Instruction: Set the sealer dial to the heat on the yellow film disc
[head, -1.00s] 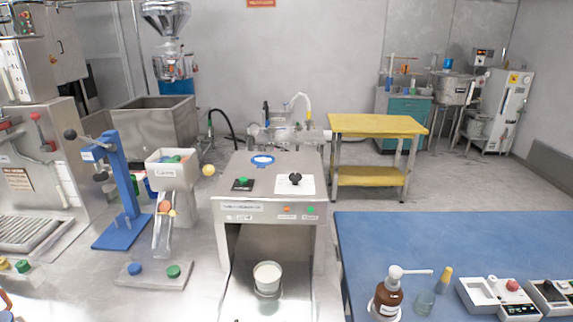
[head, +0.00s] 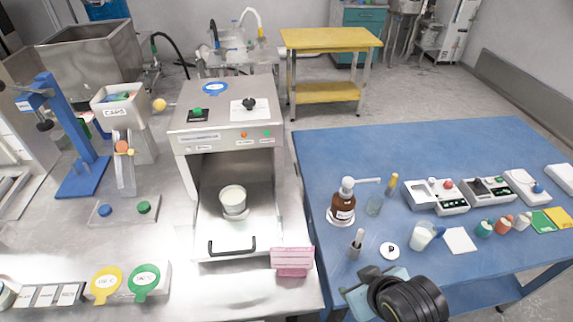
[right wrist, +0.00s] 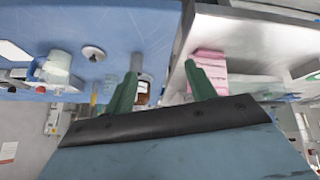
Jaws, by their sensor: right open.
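The sealer (head: 226,130) is a steel box with an open front. Its black dial (head: 249,103) sits on a white plate on the top; the markings are too small to read. The yellow film disc (head: 107,284) lies at the front left of the steel table beside a green film disc (head: 144,278); its print is not clearly legible. My right gripper (head: 365,285) is low at the front edge of the blue table, far from the dial. In the right wrist view its green fingers (right wrist: 162,85) are apart with nothing between them. My left gripper is not in view.
A white cup (head: 233,199) stands in the sealer's opening above a drawer handle (head: 232,246). A pink card block (head: 292,259) is at the steel table's front corner. A brown pump bottle (head: 342,202) and several small items stand on the blue table (head: 440,150).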

